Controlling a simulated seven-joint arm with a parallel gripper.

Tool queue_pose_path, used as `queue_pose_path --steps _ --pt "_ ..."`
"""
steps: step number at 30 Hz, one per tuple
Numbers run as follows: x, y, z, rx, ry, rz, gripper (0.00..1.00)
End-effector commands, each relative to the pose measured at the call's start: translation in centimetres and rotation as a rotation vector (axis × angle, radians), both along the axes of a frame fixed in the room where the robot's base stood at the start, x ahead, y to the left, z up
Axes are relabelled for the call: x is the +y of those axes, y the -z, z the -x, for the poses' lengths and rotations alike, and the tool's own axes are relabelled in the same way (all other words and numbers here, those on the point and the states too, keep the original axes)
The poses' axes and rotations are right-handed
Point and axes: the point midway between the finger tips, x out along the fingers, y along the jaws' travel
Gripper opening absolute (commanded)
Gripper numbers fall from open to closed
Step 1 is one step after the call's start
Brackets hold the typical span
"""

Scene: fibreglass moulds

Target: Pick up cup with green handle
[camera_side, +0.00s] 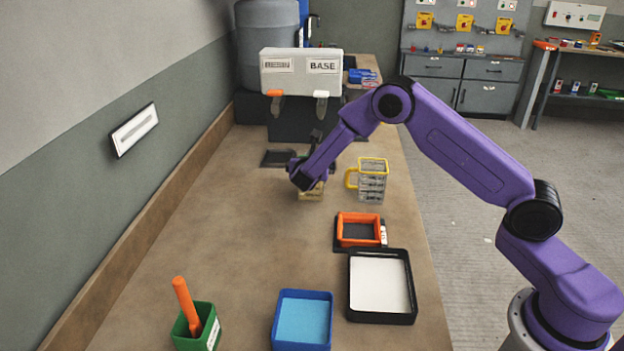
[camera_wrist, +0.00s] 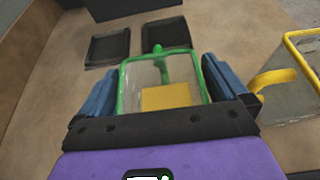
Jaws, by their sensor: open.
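The cup with the green handle (camera_wrist: 121,90) has a clear body, a green rim and a green handle on its far side, in the wrist view. A yellow block shape (camera_wrist: 167,96) shows inside it or through its wall; I cannot tell which. My gripper (camera_wrist: 160,70) is open, with one blue finger on each side of the cup. Whether the fingers touch it is unclear. In the side view my gripper (camera_side: 305,180) is low over the bench and hides most of this cup; a yellowish part (camera_side: 312,193) shows below it.
A clear measuring cup with yellow rim and handle (camera_side: 372,180) stands close on the right, also in the wrist view (camera_wrist: 288,90). Dark flat trays (camera_wrist: 108,46) lie beyond. An orange frame (camera_side: 359,229), white-filled tray (camera_side: 380,286), blue tray (camera_side: 303,320) and green holder (camera_side: 196,328) are nearer.

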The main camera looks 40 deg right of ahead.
Motion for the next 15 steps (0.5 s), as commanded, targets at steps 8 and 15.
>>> queue_pose_path --steps 8,15 --pt "-0.1 0.06 -0.13 0.0 -0.001 0.0 0.94" --pt "-0.07 -0.03 -0.14 -0.002 -0.001 0.001 0.41"
